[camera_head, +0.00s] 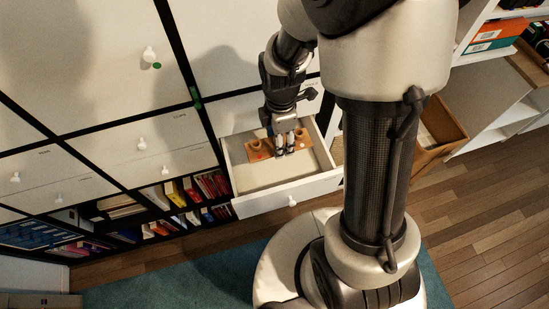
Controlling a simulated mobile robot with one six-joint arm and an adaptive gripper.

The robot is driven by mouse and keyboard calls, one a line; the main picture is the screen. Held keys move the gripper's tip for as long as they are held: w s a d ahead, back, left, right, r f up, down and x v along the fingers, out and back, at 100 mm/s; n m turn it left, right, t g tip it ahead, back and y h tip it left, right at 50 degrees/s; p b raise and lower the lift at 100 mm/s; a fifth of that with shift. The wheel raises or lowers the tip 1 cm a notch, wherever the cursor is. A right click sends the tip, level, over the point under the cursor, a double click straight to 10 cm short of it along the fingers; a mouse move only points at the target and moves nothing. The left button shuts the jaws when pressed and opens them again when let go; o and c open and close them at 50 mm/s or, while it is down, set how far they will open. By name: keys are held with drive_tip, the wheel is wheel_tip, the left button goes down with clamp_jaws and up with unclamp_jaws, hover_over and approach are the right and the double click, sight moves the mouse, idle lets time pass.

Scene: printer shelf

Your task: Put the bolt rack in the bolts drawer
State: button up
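An orange-brown bolt rack (258,151) is inside the pulled-out white drawer (285,173), near its back.
A wooden box (440,135) is at right, beside white shelving. My arm covers the centre right. The front part of the open drawer is bare.

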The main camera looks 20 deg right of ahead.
wheel_tip(320, 180, down, 18)
drive_tip(key=b, duration=0.6)
drive_tip(key=shift+f, duration=0.15)
drive_tip(key=shift+f, duration=0.1)
drive_tip(key=o, duration=1.1)
drive_tip(key=shift+c, duration=0.2)
wheel_tip(320, 180, up, 12)
drive_tip(key=r+p, duration=0.1)
drive_tip(key=p, duration=0.4)
wheel_tip(320, 180, up, 9)
drive_tip(key=m+t, duration=0.1)
drive_tip(key=m, duration=0.3)
hover_over(278, 173)
drive_tip(key=shift+s+d+r, duration=0.1)
drive_tip(key=shift+s+r, duration=0.05)
drive_tip(key=shift+s, duration=0.2)
drive_tip(key=s+r+m+t, duration=0.3)
drive_tip(key=s+r+m, duration=1)
drive_tip(key=r, duration=0.4)
drive_tip(key=shift+s+m+t, duration=0.3)
drive_tip(key=shift+s+m, duration=0.1)
drive_tip(key=shift+m, duration=0.1)
